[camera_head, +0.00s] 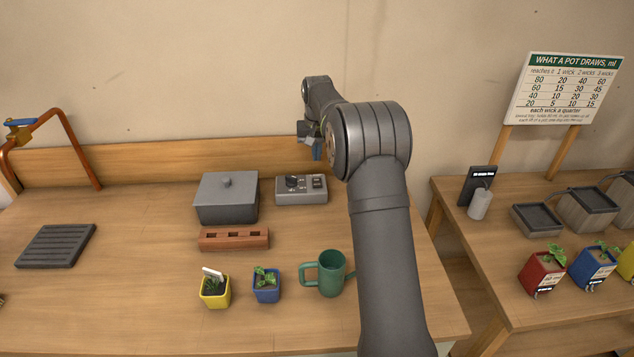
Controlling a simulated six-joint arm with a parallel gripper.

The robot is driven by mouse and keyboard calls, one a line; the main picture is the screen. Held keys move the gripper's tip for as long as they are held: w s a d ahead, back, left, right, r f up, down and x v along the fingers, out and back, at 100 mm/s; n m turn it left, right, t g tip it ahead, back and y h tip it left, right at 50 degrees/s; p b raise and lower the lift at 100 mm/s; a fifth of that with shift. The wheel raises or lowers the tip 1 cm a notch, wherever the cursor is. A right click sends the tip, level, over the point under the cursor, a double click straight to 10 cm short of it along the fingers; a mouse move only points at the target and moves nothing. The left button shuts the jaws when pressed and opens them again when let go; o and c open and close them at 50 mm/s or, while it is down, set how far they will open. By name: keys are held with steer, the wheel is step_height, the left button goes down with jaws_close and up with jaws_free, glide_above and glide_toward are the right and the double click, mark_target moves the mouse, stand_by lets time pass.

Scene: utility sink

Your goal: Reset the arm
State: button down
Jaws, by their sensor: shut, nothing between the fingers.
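My gripper (316,150) is at the end of my raised arm, above the back part of the wooden bench (130,310). Its fingers point down and are shut, with nothing seen between them. It hangs above and behind the grey control box (290,190), apart from it. My forearm hides part of the gripper and the bench's right side.
On the bench are a grey lidded box (226,203), a brick (233,240), a yellow pot (215,296), a blue pot (266,292), a green mug (332,277), a slatted drain (56,246) and a copper pipe (78,145). A second table (500,280) holds pots and trays.

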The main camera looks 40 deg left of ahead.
mark_target(317, 179)
steer(key=shift+f, duration=0.1)
step_height(317, 179, down, 7)
steer(key=shift+r, duration=0.1)
stand_by(0.6)
steer(key=s+d+r+t+y, duration=0.1)
steer(key=s+d+r, duration=0.1)
steer(key=r, duration=0.6)
steer(key=s+d+r, duration=0.3)
steer(key=r, duration=0.5)
steer(key=shift+s+d+t+y, duration=0.15)
steer(key=shift+s+t+y, duration=0.1)
steer(key=shift+t+y, duration=0.15)
stand_by(0.6)
stand_by(0.4)
